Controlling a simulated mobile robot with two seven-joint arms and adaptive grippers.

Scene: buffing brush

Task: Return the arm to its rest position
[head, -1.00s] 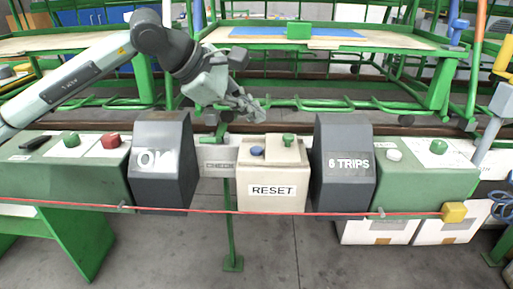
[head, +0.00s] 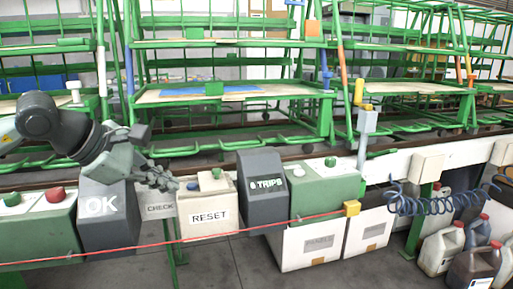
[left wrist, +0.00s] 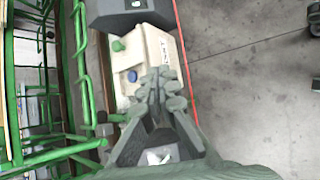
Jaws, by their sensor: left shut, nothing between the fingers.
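My left arm comes in from the left in the head view. Its gripper (head: 160,178) is shut and empty, in front of and above the space between the OK box (head: 103,207) and the RESET box (head: 208,215). In the left wrist view the closed fingers (left wrist: 162,88) show over the cream RESET box (left wrist: 160,50), near its blue button (left wrist: 132,76) and green button (left wrist: 118,45). I cannot tell whether the fingertips touch anything. My right gripper is not in view.
A dark 6 TRIPS box (head: 263,190) and a green box (head: 325,180) stand to the right. A red cord (head: 150,245) runs along the front. Green racks (head: 230,93) stand behind. Plastic jugs (head: 470,255) stand at the lower right. The grey floor in front is clear.

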